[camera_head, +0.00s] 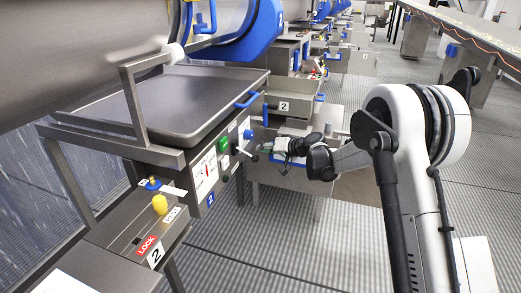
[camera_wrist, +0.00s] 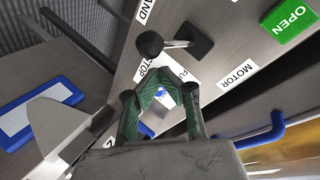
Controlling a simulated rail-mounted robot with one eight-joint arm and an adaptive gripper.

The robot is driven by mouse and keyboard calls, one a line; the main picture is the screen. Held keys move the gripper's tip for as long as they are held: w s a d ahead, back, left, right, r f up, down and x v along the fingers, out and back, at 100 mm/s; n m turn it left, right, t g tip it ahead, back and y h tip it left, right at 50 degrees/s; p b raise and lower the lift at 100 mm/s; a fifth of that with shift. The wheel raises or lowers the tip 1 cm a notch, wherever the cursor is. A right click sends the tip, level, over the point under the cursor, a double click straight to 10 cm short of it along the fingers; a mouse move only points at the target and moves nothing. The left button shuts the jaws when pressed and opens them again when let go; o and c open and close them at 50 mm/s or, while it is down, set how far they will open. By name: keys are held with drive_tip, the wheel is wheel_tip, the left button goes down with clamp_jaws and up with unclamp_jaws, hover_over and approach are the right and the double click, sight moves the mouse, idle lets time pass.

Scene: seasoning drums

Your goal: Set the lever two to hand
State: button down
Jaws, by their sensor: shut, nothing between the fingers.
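The lever (camera_wrist: 150,43) has a black ball knob on a short metal shaft and a square black base. In the wrist view its knob points left, between the HAND label (camera_wrist: 145,12) and the STOP label (camera_wrist: 147,77). In the head view the lever knob (camera_head: 255,158) shows at the right end of the control panel (camera_head: 206,172). My gripper (camera_wrist: 166,66) has green fingers, shut and empty, with the tips just below the knob in the picture; contact cannot be told. In the head view my gripper (camera_head: 276,147) is right of the lever and small.
A green OPEN label (camera_wrist: 288,22) and a MOTOR label (camera_wrist: 238,75) are on the panel. A blue handle (camera_wrist: 262,134) is to the right of my gripper. Open grated floor (camera_head: 265,250) lies in front.

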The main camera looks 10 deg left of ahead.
drive_tip(key=s+d+b, duration=0.1)
drive_tip(key=s+d, duration=0.3)
drive_tip(key=d, duration=0.4)
drive_tip(key=shift+s+d, duration=0.15)
drive_tip(key=shift+r, duration=0.1)
